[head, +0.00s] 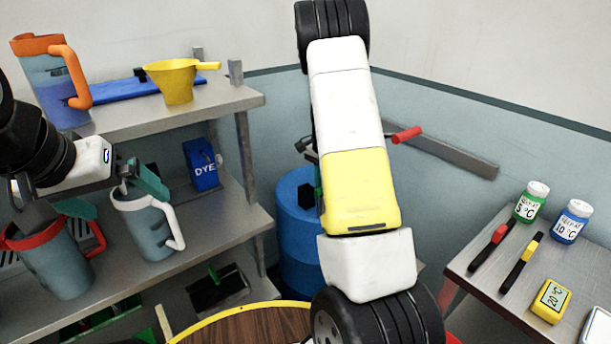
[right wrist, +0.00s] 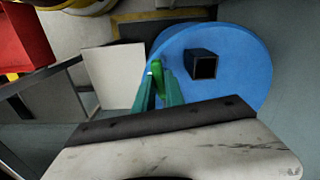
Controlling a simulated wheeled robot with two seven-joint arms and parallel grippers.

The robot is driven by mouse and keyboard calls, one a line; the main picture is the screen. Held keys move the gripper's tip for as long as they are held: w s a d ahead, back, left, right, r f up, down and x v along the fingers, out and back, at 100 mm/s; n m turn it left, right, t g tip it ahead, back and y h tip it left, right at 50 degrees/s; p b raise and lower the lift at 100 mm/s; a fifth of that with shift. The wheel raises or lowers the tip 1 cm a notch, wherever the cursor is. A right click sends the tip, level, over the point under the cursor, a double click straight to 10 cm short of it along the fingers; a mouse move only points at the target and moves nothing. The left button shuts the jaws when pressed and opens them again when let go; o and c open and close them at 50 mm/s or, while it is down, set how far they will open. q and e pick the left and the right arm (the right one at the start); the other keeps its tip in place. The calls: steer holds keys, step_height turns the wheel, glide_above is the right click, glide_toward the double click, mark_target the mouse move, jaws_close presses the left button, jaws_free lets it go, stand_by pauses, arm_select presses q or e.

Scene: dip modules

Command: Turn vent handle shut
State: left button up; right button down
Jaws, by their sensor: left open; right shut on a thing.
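A blue drum (head: 300,262) stands behind my right arm in the head view. The right wrist view shows its round blue top (right wrist: 240,50) with a dark square pipe (right wrist: 201,65). A bright green vent handle (right wrist: 157,72) stands at the left part of that top. My right gripper (right wrist: 158,88) has its teal fingers closed around the green handle. In the head view my arm hides this gripper and the handle. My left gripper (head: 115,194) is open and empty, with teal fingers spread in front of the left shelf, close to a clear jug (head: 150,232).
The left shelves hold jugs, a yellow funnel cup (head: 175,80) and a blue DYE box (head: 203,166). A right table (head: 490,290) holds bottles, tools and a yellow timer (head: 551,300). A round wooden top (head: 245,328) is in front. A red handle (head: 405,134) shows beside my right arm.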

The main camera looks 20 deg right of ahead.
steer(key=shift+m, duration=0.8)
steer(key=c, duration=1.4)
jaws_free()
steer(key=shift+r, duration=3.95)
